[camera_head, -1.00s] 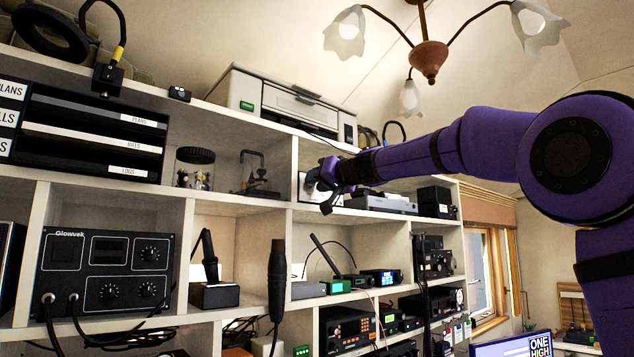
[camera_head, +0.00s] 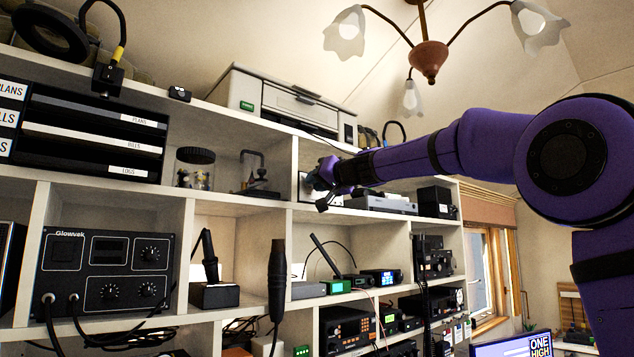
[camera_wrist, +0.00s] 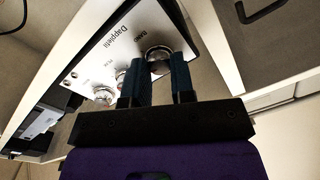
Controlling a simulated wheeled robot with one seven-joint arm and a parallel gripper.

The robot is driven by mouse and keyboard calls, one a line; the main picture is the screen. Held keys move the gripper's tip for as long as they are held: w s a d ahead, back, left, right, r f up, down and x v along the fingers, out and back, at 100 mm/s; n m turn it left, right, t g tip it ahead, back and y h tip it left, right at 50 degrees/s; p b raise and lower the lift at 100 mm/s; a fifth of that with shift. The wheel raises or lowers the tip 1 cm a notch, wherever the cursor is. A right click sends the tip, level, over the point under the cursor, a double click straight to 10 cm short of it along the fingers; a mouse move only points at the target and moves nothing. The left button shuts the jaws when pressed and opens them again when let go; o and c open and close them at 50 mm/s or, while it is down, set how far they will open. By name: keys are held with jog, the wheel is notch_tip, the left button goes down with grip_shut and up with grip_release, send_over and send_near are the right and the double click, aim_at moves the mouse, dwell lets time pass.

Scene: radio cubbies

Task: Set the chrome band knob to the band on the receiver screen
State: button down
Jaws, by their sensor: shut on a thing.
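The chrome band knob (camera_wrist: 160,52) is on a white panel (camera_wrist: 125,28) marked "Dappleft" or similar, in the wrist view. My gripper (camera_wrist: 159,63) is shut on this knob, with one blue finger on each side. The knob's pointer and the band marks around it are too small or covered to read. In the head view my gripper (camera_head: 314,182) is at the white-fronted unit in an upper cubby and hides most of it. A small radio with a lit blue screen (camera_head: 384,277) sits in the cubby below; its text is too small to read.
Smaller chrome knobs (camera_wrist: 103,95) sit beside the held one on the panel. A grey flat box (camera_head: 382,204) and a black box (camera_head: 436,201) stand right of my gripper. A shelf upright (camera_head: 293,185) is close on its left. A printer (camera_head: 285,100) stands above.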

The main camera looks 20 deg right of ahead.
jog(key=shift+f+m, duration=0.15)
jog(key=shift+m, duration=4.25)
jog(key=c, duration=1.2)
grip_release()
jog(key=shift+c, duration=0.2)
jog(key=v, duration=1.1)
jog(key=shift+f, duration=0.15)
